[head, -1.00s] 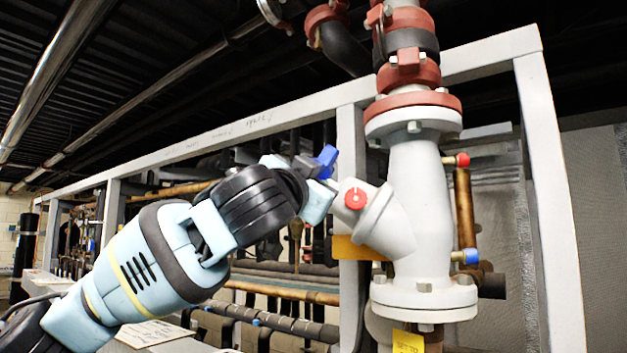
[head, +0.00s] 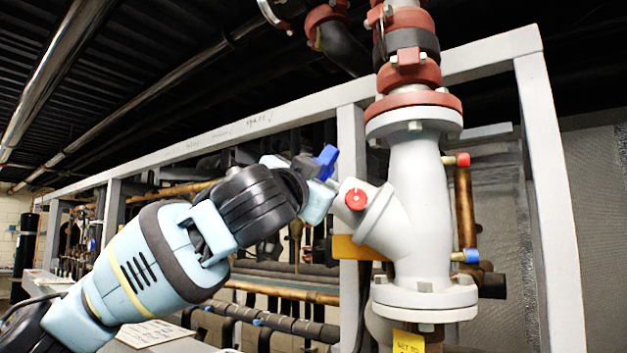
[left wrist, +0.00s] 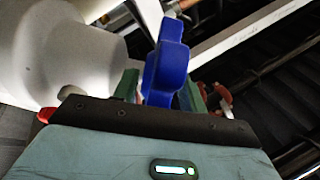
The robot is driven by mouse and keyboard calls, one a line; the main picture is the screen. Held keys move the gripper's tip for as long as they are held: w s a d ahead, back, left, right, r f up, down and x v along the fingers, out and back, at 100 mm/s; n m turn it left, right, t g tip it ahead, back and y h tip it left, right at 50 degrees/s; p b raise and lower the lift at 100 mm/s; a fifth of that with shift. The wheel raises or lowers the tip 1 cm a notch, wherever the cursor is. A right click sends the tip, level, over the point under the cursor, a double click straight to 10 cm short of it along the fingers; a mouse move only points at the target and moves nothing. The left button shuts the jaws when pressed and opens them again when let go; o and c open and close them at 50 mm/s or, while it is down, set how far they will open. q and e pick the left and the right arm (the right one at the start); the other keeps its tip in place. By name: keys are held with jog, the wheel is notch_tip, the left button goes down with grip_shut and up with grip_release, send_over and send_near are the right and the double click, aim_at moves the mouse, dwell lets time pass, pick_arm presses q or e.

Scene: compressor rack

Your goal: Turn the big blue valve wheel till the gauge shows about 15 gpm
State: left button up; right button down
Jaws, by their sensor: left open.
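The blue valve wheel (head: 327,161) sits at the upper left end of the white valve body's (head: 418,210) slanted branch, and is partly hidden by my left gripper. My left gripper (head: 322,190) is at the wheel. In the left wrist view the wheel (left wrist: 167,66) stands edge-on between the two green fingers (left wrist: 162,92), which are open on either side of it. I cannot tell whether either finger touches the wheel. No gauge dial that I can read shows in either view. My right gripper is not in view.
A red cap (head: 356,199) is on the slanted branch, close right of my gripper. A grey frame post (head: 351,135) stands behind it. Small red (head: 462,160) and blue (head: 471,256) fittings are on the valve's right side. A yellow tag (head: 408,342) hangs below.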

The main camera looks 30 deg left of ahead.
pick_arm(q)
jog(key=v, duration=0.8)
jog(key=shift+w, duration=0.1)
